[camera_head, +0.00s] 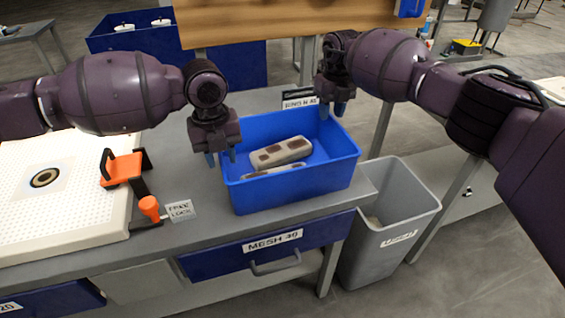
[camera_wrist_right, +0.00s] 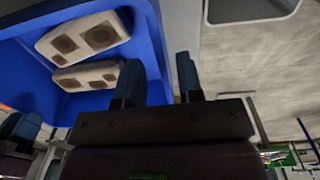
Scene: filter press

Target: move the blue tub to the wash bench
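The blue tub (camera_head: 300,185) stands upright on the grey bench (camera_head: 200,235) near its right end. Two pale slabs with brown patches (camera_head: 282,152) lie in it; they also show in the right wrist view (camera_wrist_right: 85,40). My left gripper (camera_head: 221,158) points down at the tub's left rim with its fingers apart, one on each side of the rim as far as I can tell. My right gripper (camera_head: 333,109) is at the far right part of the rim. In the right wrist view its fingers (camera_wrist_right: 160,80) are apart, with the tub wall between them. I cannot identify the wash bench.
A grey bin (camera_head: 385,240) stands on the floor right of the bench. A white perforated plate (camera_head: 60,220) and an orange clamp (camera_head: 122,170) lie left of the tub. A drawer labelled MESH (camera_head: 270,248) is below. Behind are a wooden board (camera_head: 290,18) and a larger blue container (camera_head: 140,42).

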